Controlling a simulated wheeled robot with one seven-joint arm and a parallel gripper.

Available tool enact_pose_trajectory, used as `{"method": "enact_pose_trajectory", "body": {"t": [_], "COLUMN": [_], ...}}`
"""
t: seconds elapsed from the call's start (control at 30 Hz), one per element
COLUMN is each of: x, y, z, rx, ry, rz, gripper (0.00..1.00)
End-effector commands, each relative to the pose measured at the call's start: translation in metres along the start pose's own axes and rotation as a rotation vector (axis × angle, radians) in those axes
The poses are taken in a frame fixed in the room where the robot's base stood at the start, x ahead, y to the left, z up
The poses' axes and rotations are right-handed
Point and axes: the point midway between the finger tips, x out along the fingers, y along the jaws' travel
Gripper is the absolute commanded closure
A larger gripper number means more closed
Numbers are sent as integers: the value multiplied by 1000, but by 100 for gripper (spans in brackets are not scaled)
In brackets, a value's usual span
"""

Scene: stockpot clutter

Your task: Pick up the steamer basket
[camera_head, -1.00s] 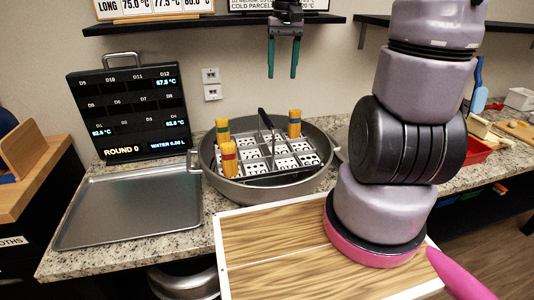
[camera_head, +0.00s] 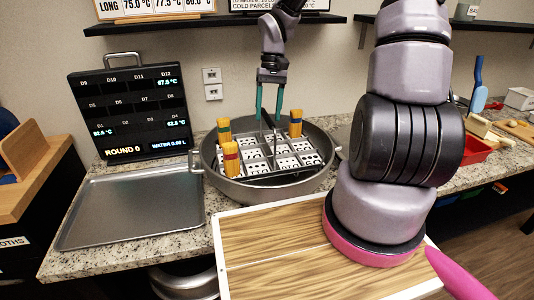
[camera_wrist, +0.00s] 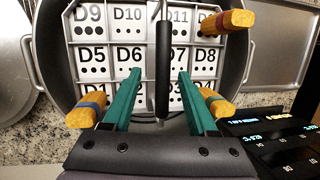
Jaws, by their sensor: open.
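The steamer basket (camera_head: 256,152) is a grey divided grid with white labelled cells, sitting inside a wide round pot (camera_head: 207,160). A dark upright handle (camera_head: 267,132) rises from its middle; in the wrist view the black handle (camera_wrist: 163,66) stands between my fingers. Several yellow pegs with coloured bands stand at the basket's edge, one at the left front (camera_head: 230,158) and one at the right back (camera_head: 296,123). My gripper (camera_head: 269,116) has green fingers, open, on either side of the handle's top. In the wrist view my gripper (camera_wrist: 160,92) shows a gap on both sides of the handle.
An empty metal tray (camera_head: 130,208) lies left of the pot. A dark display panel (camera_head: 130,110) stands behind the tray. A wall shelf (camera_head: 200,24) is above and behind my arm. A red bin (camera_head: 474,152) is at the right.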

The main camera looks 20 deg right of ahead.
Motion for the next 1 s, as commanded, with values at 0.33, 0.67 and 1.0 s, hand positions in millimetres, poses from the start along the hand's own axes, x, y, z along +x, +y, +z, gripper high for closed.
{"method": "enact_pose_trajectory", "body": {"t": [0.33, 0.67, 1.0], "x": [46, 51, 54], "y": [-4, -4, -3], "z": [4, 4, 3], "rx": [-2, 0, 0], "ry": [-3, 0, 0], "rz": [1, 1, 1], "gripper": [42, 42, 42]}}
